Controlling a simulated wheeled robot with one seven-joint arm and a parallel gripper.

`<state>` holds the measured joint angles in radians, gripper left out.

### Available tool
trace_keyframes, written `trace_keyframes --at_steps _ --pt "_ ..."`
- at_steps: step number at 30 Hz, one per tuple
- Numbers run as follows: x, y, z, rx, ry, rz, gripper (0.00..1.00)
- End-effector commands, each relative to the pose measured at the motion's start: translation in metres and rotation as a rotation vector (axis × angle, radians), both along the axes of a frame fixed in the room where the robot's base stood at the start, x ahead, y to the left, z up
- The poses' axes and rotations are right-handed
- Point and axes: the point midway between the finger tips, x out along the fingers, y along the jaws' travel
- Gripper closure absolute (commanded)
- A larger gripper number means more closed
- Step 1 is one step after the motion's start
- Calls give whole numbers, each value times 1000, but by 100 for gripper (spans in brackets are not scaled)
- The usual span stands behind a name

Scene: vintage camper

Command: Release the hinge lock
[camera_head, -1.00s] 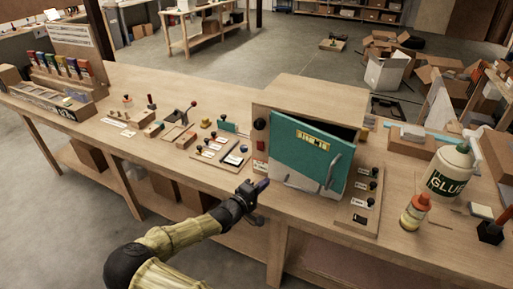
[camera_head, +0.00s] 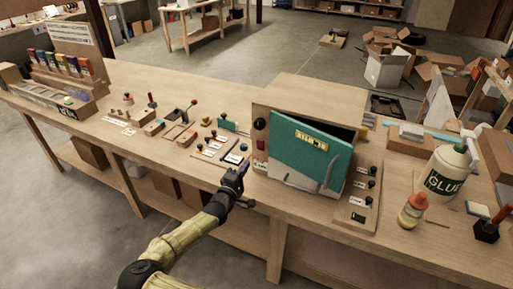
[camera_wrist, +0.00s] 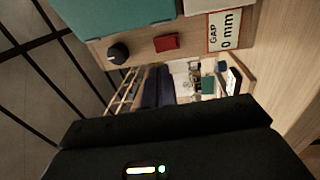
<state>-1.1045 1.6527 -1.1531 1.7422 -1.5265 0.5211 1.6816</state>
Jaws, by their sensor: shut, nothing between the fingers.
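A wooden box (camera_head: 318,95) on the bench has a teal door (camera_head: 306,152) with a yellow label and a grey handle, standing partly open with a dark gap at upper right. On the box's left front strip are a black knob (camera_head: 260,124) and a red block (camera_head: 261,145). In the wrist view the black knob (camera_wrist: 118,53), red block (camera_wrist: 166,43) and a "GAP 0 mm" label (camera_wrist: 224,30) show beside the teal door (camera_wrist: 115,15). I cannot tell which part is the hinge lock. My gripper (camera_head: 240,172) is shut and empty, left of the door near the bench's front edge.
A labelled control board (camera_head: 360,200) stands right of the door. Small panels with levers (camera_head: 220,150) lie left of the box. A glue bottle (camera_head: 447,170) and a smaller red-topped bottle (camera_head: 412,210) stand at the right. Floor in front of the bench is clear.

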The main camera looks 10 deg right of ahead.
Motion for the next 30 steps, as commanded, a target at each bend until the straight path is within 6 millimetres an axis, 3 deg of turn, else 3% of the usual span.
trace_keyframes --at_steps 15,30 --pt "70 -52 13 1 1 -1 100" --pt "80 -58 12 1 2 0 100"
